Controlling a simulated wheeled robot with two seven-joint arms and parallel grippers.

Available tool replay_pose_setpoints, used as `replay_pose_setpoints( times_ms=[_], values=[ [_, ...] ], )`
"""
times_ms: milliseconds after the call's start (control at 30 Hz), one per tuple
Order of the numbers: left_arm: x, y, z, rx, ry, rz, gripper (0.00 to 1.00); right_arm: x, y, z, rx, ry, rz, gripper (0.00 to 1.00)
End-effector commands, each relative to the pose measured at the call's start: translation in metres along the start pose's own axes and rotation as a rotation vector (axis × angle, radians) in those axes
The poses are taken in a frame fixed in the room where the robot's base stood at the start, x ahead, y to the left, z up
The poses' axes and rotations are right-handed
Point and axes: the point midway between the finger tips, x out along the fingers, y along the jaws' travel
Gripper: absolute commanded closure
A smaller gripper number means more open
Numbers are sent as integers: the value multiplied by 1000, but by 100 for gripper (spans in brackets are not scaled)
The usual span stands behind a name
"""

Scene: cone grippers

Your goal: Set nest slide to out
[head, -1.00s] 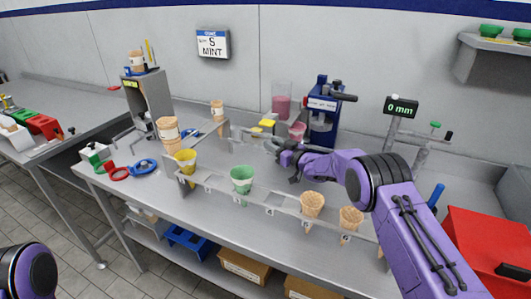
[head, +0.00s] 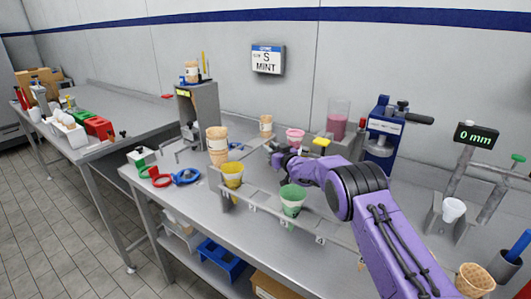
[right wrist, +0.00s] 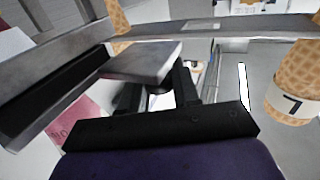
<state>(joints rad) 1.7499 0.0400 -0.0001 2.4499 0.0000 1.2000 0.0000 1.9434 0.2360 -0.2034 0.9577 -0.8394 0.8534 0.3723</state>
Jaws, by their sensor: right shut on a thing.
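My right gripper (head: 276,155) is low over the bench, behind the front cup rail and right of a stack of wrapped cones (head: 217,146). In the right wrist view a grey flat metal piece (right wrist: 145,60) lies at its dark fingers, and the gripper is shut on it. I cannot tell for sure whether this piece is the nest slide; its far end and mounting are hidden. A grey bar (right wrist: 220,27) crosses beyond it. A tall grey machine (head: 199,108) stands at the back left. My left gripper is not in view.
The front rail holds a yellow cup (head: 232,175) and a green cup (head: 292,200). Another wrapped cone (head: 266,126), a pink cup (head: 295,136) and a blue press (head: 383,133) stand behind.

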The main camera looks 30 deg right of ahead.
Motion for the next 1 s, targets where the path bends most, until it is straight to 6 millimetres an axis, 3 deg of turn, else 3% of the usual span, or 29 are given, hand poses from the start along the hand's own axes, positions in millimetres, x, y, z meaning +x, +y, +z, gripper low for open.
replay_pose_setpoints(
  times_ms=[333, 367, 400, 767, 1000],
  values=[
    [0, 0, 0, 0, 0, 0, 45, 1, -1, -5, 1, 8, -1, 100],
    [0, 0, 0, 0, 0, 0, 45, 2, -1, -5, 1, 9, -1, 59],
    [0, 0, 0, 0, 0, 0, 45, 1, -1, -5, 1, 9, -1, 47],
    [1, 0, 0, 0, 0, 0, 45, -4, 3, -3, 0, 5, 4, 47],
    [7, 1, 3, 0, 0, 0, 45, -40, 2, -2, 1, 4, 2, 47]
  ],
)
